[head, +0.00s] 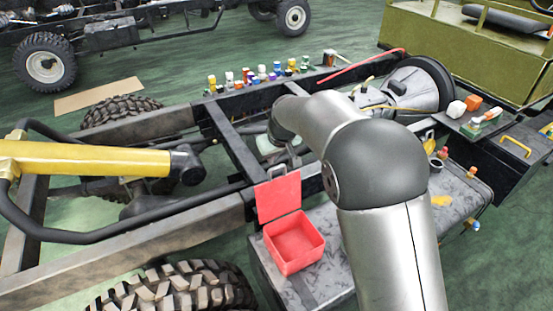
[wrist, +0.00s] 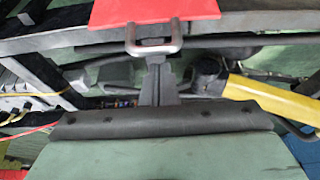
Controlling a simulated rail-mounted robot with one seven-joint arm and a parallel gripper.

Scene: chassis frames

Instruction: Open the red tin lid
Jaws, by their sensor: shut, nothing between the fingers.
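The red tin (head: 294,243) sits on a grey speckled surface, its open top showing a red inside that looks empty. Its red lid (head: 278,196) stands raised, roughly upright, at the tin's far edge. In the wrist view the lid (wrist: 155,9) shows at the top, with a metal loop handle (wrist: 153,48) extending from its edge. My gripper (wrist: 156,62) is shut and empty, with its tips at the loop's bar; I cannot tell whether they touch. In the head view my arm hides most of the gripper.
Dark chassis rails (head: 232,140) run close beside the tin and lid. A yellow cylinder (head: 85,158) lies to the left and a big tyre (head: 175,290) is at the front. Several small coloured items (head: 262,75) line the far rail. The grey bench (head: 325,285) has bare room beside the tin.

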